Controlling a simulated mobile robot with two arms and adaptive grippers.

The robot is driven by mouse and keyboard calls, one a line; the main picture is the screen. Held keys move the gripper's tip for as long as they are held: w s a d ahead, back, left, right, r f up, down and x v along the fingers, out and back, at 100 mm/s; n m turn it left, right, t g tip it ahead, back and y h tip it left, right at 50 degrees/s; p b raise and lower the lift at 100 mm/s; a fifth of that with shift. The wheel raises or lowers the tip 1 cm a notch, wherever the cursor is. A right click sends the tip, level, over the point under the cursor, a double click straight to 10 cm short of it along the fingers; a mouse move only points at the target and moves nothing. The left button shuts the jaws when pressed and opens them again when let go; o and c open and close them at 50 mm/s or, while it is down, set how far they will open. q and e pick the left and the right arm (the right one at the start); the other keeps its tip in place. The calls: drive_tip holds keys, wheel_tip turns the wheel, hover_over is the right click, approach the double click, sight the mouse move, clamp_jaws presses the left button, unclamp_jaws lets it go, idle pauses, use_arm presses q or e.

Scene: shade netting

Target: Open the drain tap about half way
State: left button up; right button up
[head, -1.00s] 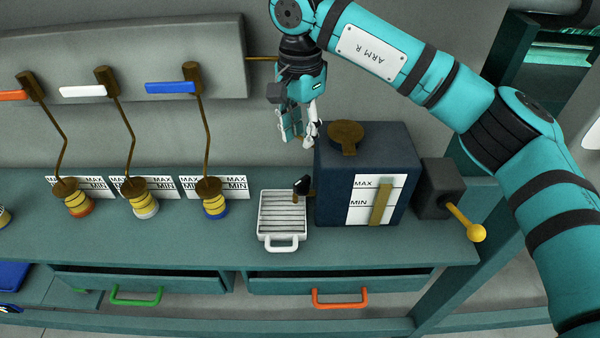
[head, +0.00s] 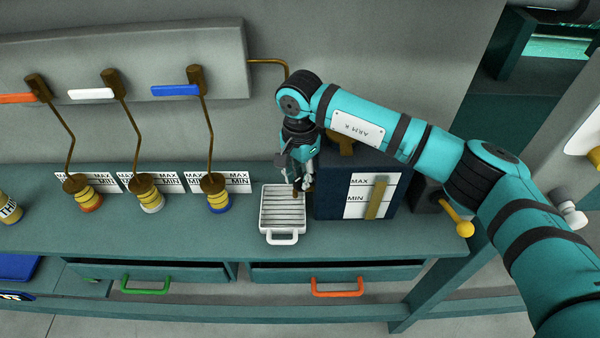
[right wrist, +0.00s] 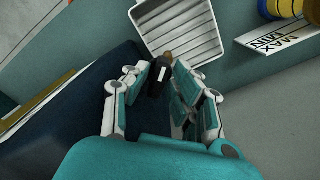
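The drain tap has a black handle (right wrist: 156,82) and a small brass part by it. It sits at the left side of the dark blue tank (head: 330,205), above the white ribbed tray (head: 263,210). My right gripper (head: 298,184) is down at the tap. In the right wrist view its two fingers (right wrist: 164,82) stand apart on either side of the handle. The handle is close to the left finger, with a gap to the right one; contact is unclear. In the head view the gripper hides most of the tap. My left gripper is not in view.
The tank has a MAX/MIN gauge (head: 370,197) and a yellow-knobbed lever (head: 464,228) at its right. Several bottles, such as the blue-based one (head: 217,203), stand to the left under coloured valve levers. The bench front (head: 180,240) is clear.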

clamp_jaws()
drive_tip(key=shift+f+m+b, duration=0.1)
drive_tip(key=shift+m+b, duration=0.2)
drive_tip(key=shift+b, duration=0.2)
drive_tip(key=m+b, duration=0.2)
drive_tip(key=b, duration=0.1)
drive_tip(key=m+b, duration=0.3)
drive_tip(key=shift+w+a+f+b, duration=0.1)
drive_tip(key=shift+w+b, duration=0.05)
drive_tip(key=shift+b, duration=0.25)
drive_tip(key=shift+r+m+b, duration=0.2)
drive_tip(key=shift+m+b, duration=1.25)
drive_tip(key=shift+m, duration=0.25)
drive_tip(key=shift+r, duration=0.1)
